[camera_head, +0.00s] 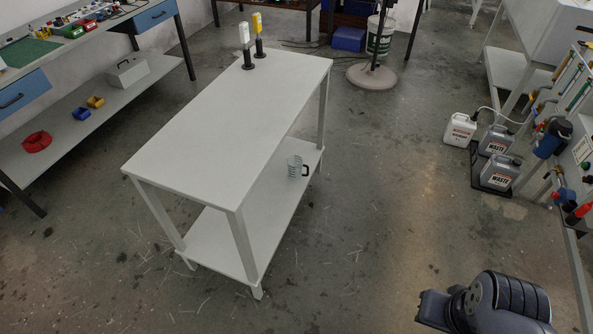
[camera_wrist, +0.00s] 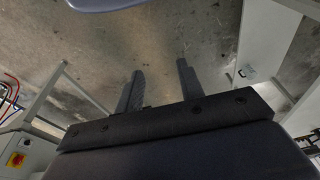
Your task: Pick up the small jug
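The small jug (camera_head: 294,167) is a clear, upright measuring jug with dark markings and a dark handle on its right side. It stands on the lower shelf (camera_head: 215,240) of the white table, near the shelf's right edge, below the tabletop. In the wrist view, a small pale object with a dark handle (camera_wrist: 246,72) on a white surface looks like the same jug. My gripper (camera_wrist: 158,68) is open and empty, its two dark fingers apart over bare floor. It is well away from the jug. In the head view, my arm shows at the lower right.
The white tabletop (camera_head: 230,120) overhangs the shelf, with legs at its corners. Waste containers (camera_head: 497,171) and a bench are at the right. The floor (camera_head: 370,220) between the table and my arm is clear.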

